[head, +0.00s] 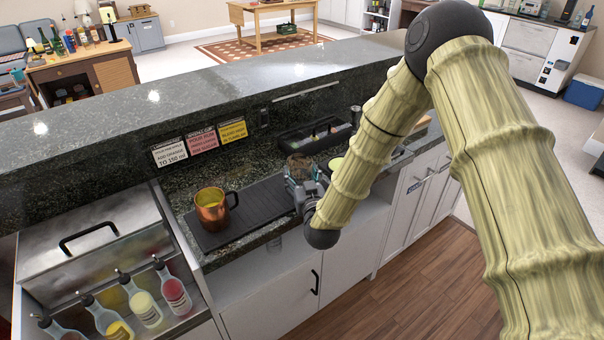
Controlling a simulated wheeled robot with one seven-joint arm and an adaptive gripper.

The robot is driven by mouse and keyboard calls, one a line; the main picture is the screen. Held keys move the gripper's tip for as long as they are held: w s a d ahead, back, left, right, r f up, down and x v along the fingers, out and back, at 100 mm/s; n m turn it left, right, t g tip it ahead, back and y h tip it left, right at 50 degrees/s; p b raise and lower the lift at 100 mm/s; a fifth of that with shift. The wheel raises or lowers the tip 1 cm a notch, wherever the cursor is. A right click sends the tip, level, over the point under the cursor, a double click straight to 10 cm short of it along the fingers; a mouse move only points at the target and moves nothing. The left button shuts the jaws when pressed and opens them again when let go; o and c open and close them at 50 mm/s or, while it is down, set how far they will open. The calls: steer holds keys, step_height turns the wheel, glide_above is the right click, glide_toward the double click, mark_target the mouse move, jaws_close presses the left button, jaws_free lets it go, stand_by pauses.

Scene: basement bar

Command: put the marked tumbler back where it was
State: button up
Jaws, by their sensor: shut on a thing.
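My gripper (304,187) is at the right end of the black bar mat (255,208). It is shut on a small tumbler (300,164) with a brownish top, which I take to be the marked one. The gripper hides most of the tumbler; no mark on it can be made out. I cannot tell whether its base touches the mat or the counter. A copper mug (211,212) stands upright on the left part of the mat, apart from the gripper.
A black divided caddy (315,136) stands behind the gripper. A yellow round thing (336,164) lies right of it, partly hidden by my arm. Three signs (201,141) are on the raised ledge's face. Several bottles (146,308) stand in the rack at front left.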

steer(key=shift+f, duration=0.1)
steer(key=o, duration=1.3)
steer(key=b+v, duration=0.2)
steer(key=v, duration=1)
steer(key=shift+b, duration=0.4)
steer(key=shift+s, duration=0.1)
